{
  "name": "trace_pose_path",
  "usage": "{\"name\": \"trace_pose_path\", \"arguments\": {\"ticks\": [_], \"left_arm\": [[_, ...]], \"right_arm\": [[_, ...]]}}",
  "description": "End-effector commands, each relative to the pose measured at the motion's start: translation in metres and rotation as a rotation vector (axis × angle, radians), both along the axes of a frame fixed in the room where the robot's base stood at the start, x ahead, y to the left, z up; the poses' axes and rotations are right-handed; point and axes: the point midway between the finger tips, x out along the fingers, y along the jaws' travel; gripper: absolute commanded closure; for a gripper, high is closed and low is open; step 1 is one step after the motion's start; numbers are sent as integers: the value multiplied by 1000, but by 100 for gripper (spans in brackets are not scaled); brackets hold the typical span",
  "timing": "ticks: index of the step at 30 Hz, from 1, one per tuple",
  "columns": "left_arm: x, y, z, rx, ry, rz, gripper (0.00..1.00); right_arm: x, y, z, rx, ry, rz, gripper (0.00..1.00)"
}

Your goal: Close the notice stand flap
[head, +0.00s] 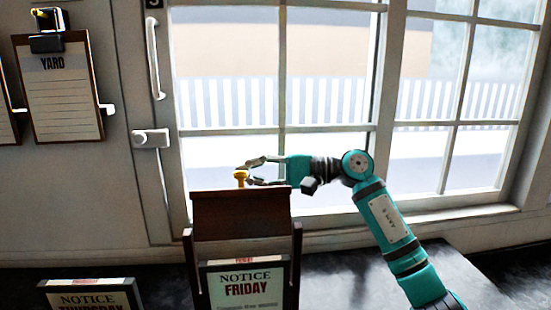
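The notice stand (296,265) is a dark wooden frame on the dark surface, low in the head view. It has a sheet (243,287) reading "NOTICE FRIDAY". Its brown flap (243,212) stands raised above the sheet, with a yellow knob (240,175) at its top edge. My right gripper (246,173) is at the flap's top edge, coming from the right. Its fingers are spread, one above the other, with the tips close to the knob. I cannot tell whether they touch it. My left gripper is out of view.
A second notice (92,294), reading "NOTICE THURSDAY", lies at the lower left. A clipboard (64,100) marked "YARD" hangs on the wall. A large window (330,60) with a handle (150,139) is behind the stand. Dark surface right of the stand looks clear.

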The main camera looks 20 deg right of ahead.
Motion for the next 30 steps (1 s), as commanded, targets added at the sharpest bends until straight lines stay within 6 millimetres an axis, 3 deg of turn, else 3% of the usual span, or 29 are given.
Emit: {"name": "trace_pose_path", "arguments": {"ticks": [1,6,10,23,30], "left_arm": [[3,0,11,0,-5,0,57],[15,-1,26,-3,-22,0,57],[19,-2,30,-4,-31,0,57],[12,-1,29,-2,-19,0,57],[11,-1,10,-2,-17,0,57]], "right_arm": [[4,10,5,0,1,3,100],[-23,9,9,-2,1,0,100],[-32,10,10,-1,0,0,100],[-36,10,9,-1,-1,-1,100],[-40,11,8,-14,-49,-1,100]]}}
